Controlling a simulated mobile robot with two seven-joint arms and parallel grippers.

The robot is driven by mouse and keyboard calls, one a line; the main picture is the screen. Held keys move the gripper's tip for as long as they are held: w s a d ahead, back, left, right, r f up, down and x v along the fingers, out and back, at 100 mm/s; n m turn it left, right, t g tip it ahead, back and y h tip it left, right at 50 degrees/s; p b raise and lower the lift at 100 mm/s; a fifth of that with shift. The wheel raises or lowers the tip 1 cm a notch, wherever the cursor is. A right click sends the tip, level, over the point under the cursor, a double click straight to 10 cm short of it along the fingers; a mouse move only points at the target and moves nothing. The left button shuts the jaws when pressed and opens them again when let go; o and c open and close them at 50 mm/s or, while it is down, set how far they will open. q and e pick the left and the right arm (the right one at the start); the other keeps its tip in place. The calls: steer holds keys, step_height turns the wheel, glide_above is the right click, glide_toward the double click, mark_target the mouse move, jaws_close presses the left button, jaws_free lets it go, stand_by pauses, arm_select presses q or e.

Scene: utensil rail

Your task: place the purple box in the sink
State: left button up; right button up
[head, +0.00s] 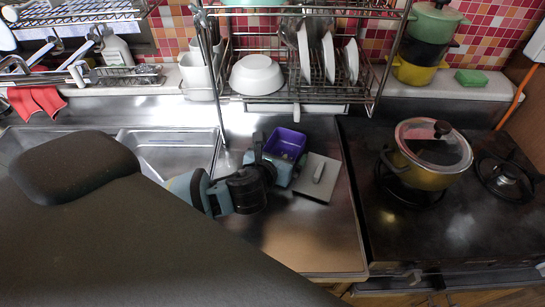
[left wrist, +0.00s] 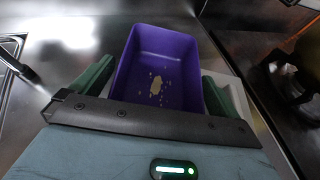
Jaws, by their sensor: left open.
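The purple box (head: 286,143) is an open-topped container on the steel counter right of the sink (head: 172,150). In the left wrist view the purple box (left wrist: 165,62) sits upright between my green fingers, with pale crumbs or stains on its floor. My left gripper (head: 278,167) is open at the near side of the box; the left wrist view (left wrist: 158,88) shows one finger on each side. Contact with the box cannot be made out. My dark arm hides much of the sink. My right gripper is not in view.
A wire dish rack (head: 300,88) with a white bowl and plates stands behind. A lidded pot (head: 430,155) sits on the stove at right. The front counter is clear.

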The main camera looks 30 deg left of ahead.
arm_select(q)
steer(key=p+v, duration=0.1)
steer(key=v, duration=0.9)
steer(key=shift+s+r, duration=0.1)
steer(key=shift+s, duration=0.1)
steer(key=shift+s+d+r, duration=0.1)
steer(key=shift+s+r, duration=0.1)
steer(key=shift+s, duration=0.4)
steer(key=shift+c, duration=0.4)
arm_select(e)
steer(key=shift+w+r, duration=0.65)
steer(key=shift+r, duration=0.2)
